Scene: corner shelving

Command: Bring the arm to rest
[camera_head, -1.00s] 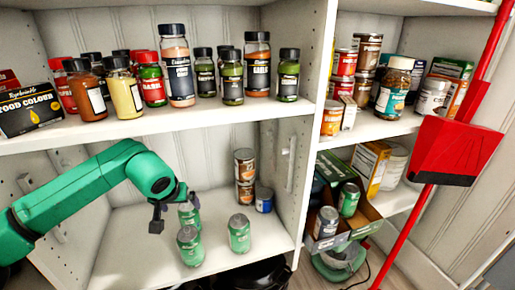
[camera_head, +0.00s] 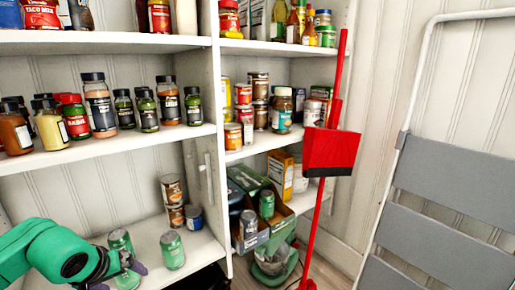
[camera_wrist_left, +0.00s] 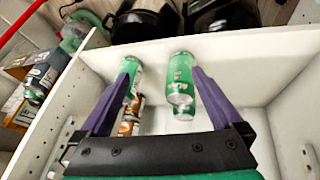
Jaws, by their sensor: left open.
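My left arm comes in from the left in the head view, and its green wrist hangs over the lower shelf. My left gripper (camera_head: 118,268) is open beside the green cans, partly hidden by the wrist. Its two purple fingers (camera_wrist_left: 165,75) stand wide apart in the left wrist view, with green cans (camera_wrist_left: 181,72) showing beyond and between them. Three green cans stand on the lower shelf: one at the back (camera_head: 120,241), one to the right (camera_head: 172,251), and one in front (camera_head: 127,280), partly covered by the gripper. My right gripper is not in view.
Stacked brown-labelled cans (camera_head: 173,190) and a blue can (camera_head: 194,217) stand deeper on that shelf. Spice jars (camera_head: 98,105) fill the shelf above the arm. To the right are a cardboard box (camera_head: 276,222) of cans, a red dustpan (camera_head: 331,152) and a step ladder (camera_head: 450,190).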

